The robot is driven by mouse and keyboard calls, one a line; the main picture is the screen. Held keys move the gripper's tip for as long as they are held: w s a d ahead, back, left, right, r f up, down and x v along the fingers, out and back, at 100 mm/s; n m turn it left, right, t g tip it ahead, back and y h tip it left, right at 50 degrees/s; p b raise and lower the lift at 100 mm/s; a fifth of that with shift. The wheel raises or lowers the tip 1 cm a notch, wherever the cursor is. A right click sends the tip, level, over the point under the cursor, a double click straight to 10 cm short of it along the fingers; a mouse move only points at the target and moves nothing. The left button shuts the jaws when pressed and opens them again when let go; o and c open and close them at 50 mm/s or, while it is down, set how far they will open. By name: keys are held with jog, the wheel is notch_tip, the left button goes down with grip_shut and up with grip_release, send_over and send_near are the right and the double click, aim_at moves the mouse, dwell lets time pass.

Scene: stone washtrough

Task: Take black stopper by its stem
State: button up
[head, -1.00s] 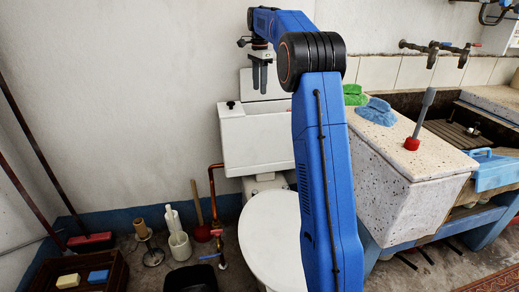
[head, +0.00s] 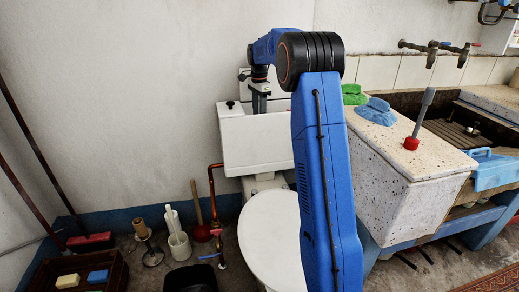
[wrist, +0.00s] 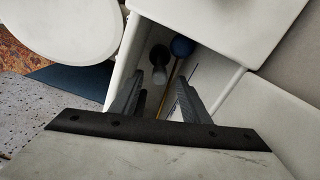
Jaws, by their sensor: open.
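The black stopper (wrist: 159,68) shows in the wrist view as a dark upright rod with a thicker grey-black part, inside the open white cistern (wrist: 138,60). My gripper (wrist: 160,90) is open, its fingers either side of the line to the stopper, with nothing between the tips that I can see gripped. In the head view my gripper (head: 260,104) points down at the cistern (head: 250,145), its tips at rim height. The stopper is hidden there by the cistern wall.
A blue ball (wrist: 181,46) and a yellowish rod sit close beside the stopper in the cistern. The cistern's walls are near the fingers. A white toilet lid (head: 275,235) is below. A stone washtrough (head: 405,180) stands to the right.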

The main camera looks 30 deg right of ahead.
jog(key=shift+f, duration=1.8)
grip_shut()
jog(key=shift+r, duration=0.1)
